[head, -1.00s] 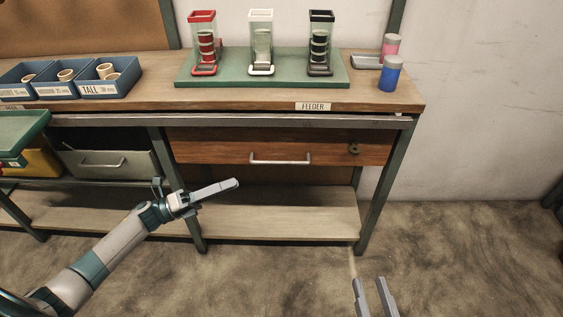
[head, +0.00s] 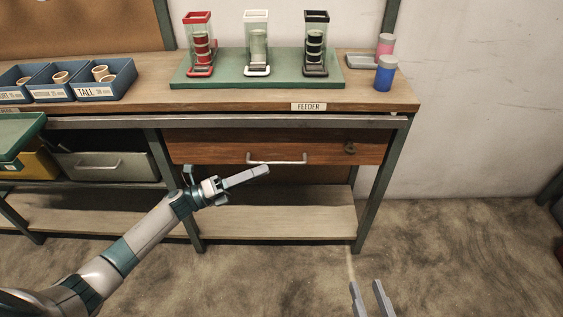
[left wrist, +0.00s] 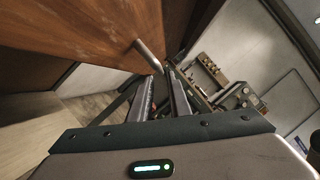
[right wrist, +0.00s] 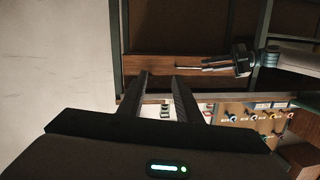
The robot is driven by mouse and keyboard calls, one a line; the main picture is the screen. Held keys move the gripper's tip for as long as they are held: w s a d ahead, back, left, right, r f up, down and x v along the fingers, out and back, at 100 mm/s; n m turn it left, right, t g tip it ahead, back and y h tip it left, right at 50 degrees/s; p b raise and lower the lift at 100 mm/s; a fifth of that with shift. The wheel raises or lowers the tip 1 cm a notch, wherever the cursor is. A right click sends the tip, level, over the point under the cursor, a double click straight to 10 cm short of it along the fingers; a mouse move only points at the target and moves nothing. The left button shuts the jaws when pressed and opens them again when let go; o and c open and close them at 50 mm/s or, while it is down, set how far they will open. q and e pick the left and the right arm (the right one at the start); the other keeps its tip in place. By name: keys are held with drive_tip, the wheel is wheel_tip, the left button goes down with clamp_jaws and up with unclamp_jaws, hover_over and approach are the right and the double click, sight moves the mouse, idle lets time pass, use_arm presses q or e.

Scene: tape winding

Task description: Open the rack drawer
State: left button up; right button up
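The rack drawer (head: 210,147) has a red-brown wooden front under the bench top, and it looks closed. My left gripper (head: 267,170) is just below and in front of the handle's left part. In the left wrist view the handle (left wrist: 149,55) lies just past the open fingertips (left wrist: 160,74); contact cannot be told. My right gripper (head: 366,284) is open and empty, low in front of the bench; it also shows in the right wrist view (right wrist: 162,75).
A green board (head: 240,81) with three dispensers stands on the bench top. Blue bins (head: 105,91) stand at left, and a blue jar (head: 385,77) at right. A lower shelf (head: 280,222) and bench legs lie below the drawer.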

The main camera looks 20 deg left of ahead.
sight(281, 163)
use_arm(q)
drive_tip(key=x, duration=0.7)
drive_tip(key=shift+d, duration=0.1)
clamp_jaws()
